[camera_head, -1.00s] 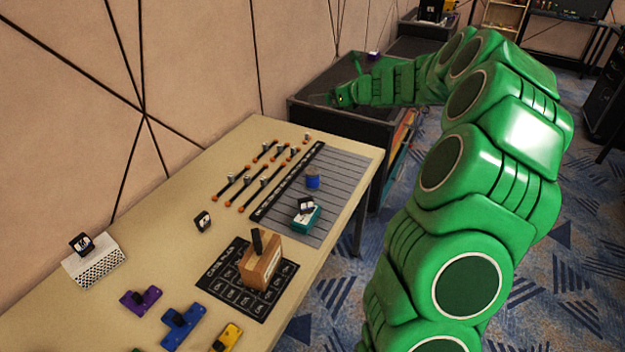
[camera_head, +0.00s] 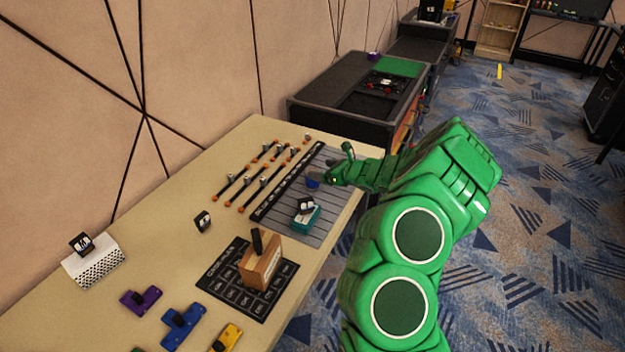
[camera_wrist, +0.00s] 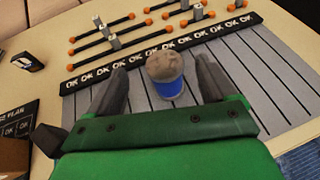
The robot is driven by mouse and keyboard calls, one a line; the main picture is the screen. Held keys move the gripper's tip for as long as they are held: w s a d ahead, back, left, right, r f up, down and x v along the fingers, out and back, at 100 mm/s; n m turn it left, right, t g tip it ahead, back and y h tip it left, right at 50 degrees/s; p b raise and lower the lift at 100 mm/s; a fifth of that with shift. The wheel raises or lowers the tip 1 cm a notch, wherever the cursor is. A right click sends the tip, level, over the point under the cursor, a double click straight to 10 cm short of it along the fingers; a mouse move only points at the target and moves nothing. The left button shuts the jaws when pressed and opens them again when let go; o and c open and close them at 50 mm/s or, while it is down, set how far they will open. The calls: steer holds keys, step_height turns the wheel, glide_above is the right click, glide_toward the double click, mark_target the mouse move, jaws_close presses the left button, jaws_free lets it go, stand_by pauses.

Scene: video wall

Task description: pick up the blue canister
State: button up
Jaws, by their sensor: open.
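The blue canister (camera_wrist: 168,88) stands upright on the grey lined mat (camera_wrist: 255,65) and shows a greyish-brown top in the wrist view. In the head view the canister (camera_head: 312,182) is partly hidden by my gripper. My gripper (camera_wrist: 165,82) is open, with one dark finger on each side of the canister in the wrist view and a visible gap on both sides. In the head view my gripper (camera_head: 326,180) is low over the mat, right at the canister. I cannot tell whether the fingers are lowered around it.
A teal box (camera_head: 306,217) with a dark and white piece on top stands close by on the mat. Orange-ended black rods (camera_head: 262,186) lie to the left. A brown block (camera_head: 262,264) with a dark handle stands nearer. A black cabinet (camera_head: 350,110) stands beyond the table.

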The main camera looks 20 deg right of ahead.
mark_target(311, 169)
step_height(311, 169, down, 4)
steer(key=shift+r, duration=0.1)
steer(key=shift+d+f+x, duration=0.1)
steer(key=shift+x, duration=1.85)
steer(key=shift+d+f+x, duration=0.1)
steer(key=shift+f+x, duration=0.05)
steer(key=shift+x, duration=1.8)
steer(key=shift+c, duration=0.4)
steer(key=c, duration=1)
steer(key=shift+r, duration=0.15)
steer(key=shift+c, duration=0.2)
steer(key=shift+r, duration=0.6)
step_height(311, 169, up, 2)
steer(key=shift+r, duration=0.1)
steer(key=s+a+r, duration=0.2)
steer(key=s+r, duration=0.7)
steer(key=s, duration=0.5)
steer(key=shift+r, duration=0.25)
